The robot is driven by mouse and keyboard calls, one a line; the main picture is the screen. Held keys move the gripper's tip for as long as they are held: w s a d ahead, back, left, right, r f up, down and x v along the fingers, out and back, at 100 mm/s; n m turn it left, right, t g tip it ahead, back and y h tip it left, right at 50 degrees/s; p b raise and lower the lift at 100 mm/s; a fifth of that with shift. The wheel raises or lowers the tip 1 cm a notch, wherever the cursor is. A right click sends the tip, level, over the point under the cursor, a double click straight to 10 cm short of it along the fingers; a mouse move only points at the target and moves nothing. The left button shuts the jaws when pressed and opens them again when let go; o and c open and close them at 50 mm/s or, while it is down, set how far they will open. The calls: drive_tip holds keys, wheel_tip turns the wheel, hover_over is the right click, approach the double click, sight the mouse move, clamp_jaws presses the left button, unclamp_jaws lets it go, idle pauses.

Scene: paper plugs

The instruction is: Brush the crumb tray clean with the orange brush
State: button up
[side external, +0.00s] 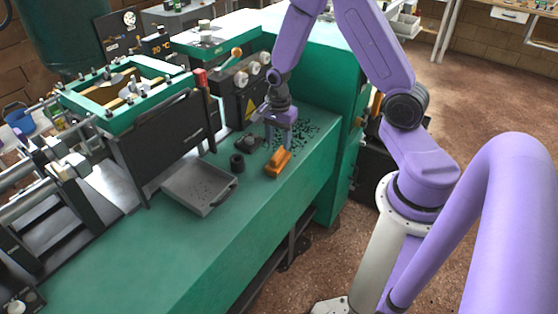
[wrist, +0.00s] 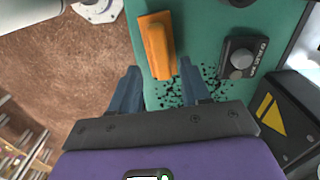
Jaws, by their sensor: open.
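The orange brush (side external: 279,161) lies on the green bench top near its front edge. It also shows in the wrist view (wrist: 157,45), just beyond my fingertips. My gripper (side external: 281,146) is above the bench close to the brush, open and empty; in the wrist view its two fingers (wrist: 158,78) are spread, with the brush's near end in line with the space between them. The grey crumb tray (side external: 212,207) sits on the bench to the left of the brush, with small dark specks on its floor. The tray is not in the wrist view.
Dark crumbs (side external: 305,131) are scattered on the bench behind the brush. A black ring (side external: 237,162) and a dark block with a knob (side external: 249,142) stand between tray and machine. A black panel (side external: 160,145) rises behind the tray. The bench's front left is clear.

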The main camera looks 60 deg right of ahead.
sight(278, 152)
drive_tip(key=shift+f, duration=2)
drive_tip(key=shift+c, duration=0.3)
clamp_jaws()
drive_tip(key=shift+r, duration=0.15)
drive_tip(key=shift+r, duration=2.9)
